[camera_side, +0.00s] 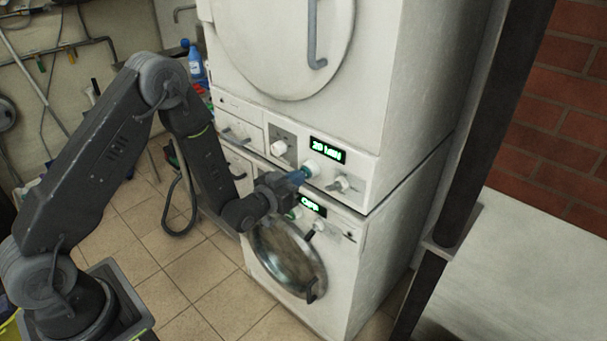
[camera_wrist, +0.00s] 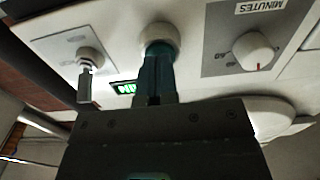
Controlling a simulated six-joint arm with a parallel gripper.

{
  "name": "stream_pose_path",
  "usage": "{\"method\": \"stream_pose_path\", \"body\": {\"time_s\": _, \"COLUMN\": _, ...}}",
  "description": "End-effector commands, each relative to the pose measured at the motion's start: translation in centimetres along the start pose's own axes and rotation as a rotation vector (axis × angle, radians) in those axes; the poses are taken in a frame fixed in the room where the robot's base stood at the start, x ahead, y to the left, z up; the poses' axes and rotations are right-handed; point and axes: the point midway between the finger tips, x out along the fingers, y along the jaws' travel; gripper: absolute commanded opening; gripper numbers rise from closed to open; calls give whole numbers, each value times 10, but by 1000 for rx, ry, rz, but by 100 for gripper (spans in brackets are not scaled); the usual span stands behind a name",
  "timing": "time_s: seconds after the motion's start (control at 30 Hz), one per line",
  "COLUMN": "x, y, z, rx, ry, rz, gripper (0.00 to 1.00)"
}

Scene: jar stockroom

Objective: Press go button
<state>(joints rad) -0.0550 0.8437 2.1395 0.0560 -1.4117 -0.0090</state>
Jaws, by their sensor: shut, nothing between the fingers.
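A round white button (camera_side: 312,167) sits on the upper machine's front panel, just under the lit green display reading "20 MIN" (camera_side: 327,150). I cannot read a go label on it. My gripper (camera_side: 299,176) has its teal fingers shut and empty, with the tips at this button. In the wrist view the fingers (camera_wrist: 157,70) point straight at the round white button (camera_wrist: 160,36) and cover its lower part. The tips look to touch or nearly touch it; I cannot tell whether it is pressed in.
A dial marked MINUTES (camera_wrist: 253,51) is right of the button in the wrist view; a small lever switch (camera_wrist: 90,62) is left. The lower machine has a round glass door (camera_side: 288,258) and a green display (camera_side: 313,206). A blue bottle (camera_side: 195,62) stands behind my arm.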

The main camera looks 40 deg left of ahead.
Motion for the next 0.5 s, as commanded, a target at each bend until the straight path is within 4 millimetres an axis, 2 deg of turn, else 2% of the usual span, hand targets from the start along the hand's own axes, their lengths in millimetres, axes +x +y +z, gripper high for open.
{"method": "stream_pose_path", "body": {"time_s": 0.5, "x": -40, "y": 0, "z": 0, "rx": 0, "ry": 0, "rz": -1, "gripper": 0}}
